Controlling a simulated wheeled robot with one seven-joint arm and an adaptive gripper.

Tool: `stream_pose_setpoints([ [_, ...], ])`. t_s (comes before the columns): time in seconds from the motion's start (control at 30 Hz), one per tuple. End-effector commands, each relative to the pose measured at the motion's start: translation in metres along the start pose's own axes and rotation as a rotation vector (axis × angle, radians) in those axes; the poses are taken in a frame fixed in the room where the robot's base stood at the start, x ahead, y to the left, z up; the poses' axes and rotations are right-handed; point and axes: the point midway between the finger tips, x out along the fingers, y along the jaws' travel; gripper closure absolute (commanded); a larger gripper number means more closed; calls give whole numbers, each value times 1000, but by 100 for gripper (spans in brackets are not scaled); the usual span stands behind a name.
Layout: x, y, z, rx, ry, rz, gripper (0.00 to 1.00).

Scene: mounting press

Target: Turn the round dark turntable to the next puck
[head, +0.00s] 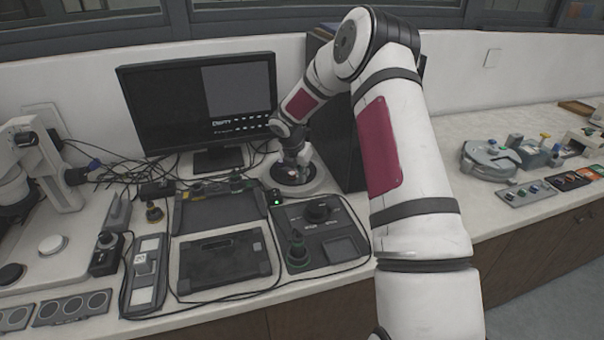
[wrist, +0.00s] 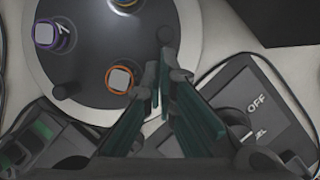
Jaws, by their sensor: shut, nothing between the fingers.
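The round dark turntable (wrist: 95,50) sits inside a wide pale rim (wrist: 40,75) in the wrist view. An orange-ringed puck (wrist: 120,79) and a purple-ringed puck (wrist: 45,33) lie on it, and a third puck (wrist: 124,3) is cut off by the top edge. Dark pegs stand on the turntable, one at lower left (wrist: 66,90) and one at right (wrist: 165,36). My gripper (wrist: 159,88) is shut and empty, its tips over the turntable's right part, right of the orange-ringed puck and close to the right peg. I cannot tell whether they touch. In the head view my gripper (head: 298,165) partly hides the turntable (head: 285,170).
A monitor (head: 200,105) stands behind on the left, and a dark cabinet (head: 340,130) behind on the right. Cables cross the bench. Bare bench (head: 460,130) lies to the right.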

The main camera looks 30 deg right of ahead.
Motion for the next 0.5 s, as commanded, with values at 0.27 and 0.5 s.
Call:
stream_pose_setpoints([
  [0.27,1,-2,2,-26,0,10,100],
  [0.5,1,-3,4,-53,0,21,100],
])
